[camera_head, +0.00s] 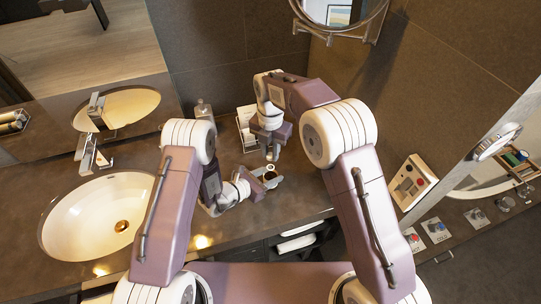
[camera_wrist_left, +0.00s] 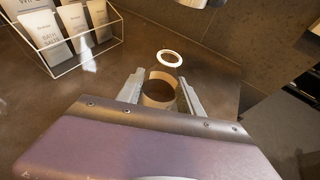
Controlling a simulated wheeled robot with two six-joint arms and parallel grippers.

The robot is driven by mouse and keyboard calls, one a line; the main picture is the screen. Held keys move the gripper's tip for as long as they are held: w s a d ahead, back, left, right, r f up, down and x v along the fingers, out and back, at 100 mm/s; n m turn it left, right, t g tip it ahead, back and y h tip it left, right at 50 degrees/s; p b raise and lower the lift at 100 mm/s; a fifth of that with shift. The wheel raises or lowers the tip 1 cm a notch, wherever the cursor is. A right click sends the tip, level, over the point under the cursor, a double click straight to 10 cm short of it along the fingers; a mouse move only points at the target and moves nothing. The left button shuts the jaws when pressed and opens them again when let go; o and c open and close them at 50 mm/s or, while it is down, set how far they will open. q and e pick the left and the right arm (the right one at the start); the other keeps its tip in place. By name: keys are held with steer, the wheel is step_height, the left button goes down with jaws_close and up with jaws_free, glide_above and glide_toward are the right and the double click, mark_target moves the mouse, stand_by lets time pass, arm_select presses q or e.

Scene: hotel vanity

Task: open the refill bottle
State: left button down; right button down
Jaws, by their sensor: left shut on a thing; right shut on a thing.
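The refill bottle (camera_wrist_left: 159,92) is a tan, round-walled container with a dark round top, seen from above in the left wrist view. My left gripper (camera_wrist_left: 160,97) is shut on it, one finger on each side. In the head view, the left gripper (camera_head: 268,183) holds it low over the counter near the front edge. A white ring (camera_wrist_left: 170,58) shows just beyond the bottle; I cannot tell whether it touches it. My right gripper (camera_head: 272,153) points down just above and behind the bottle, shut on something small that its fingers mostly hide.
A wire rack (camera_wrist_left: 80,45) with white packets stands behind, also in the head view (camera_head: 246,125). The sink (camera_head: 97,212) and faucet (camera_head: 92,155) are at left. A round mirror (camera_head: 340,14) hangs above. Counter beside the rack is clear.

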step_height(320, 180, up, 2)
arm_select(q)
steer(key=c, duration=0.7)
jaws_free()
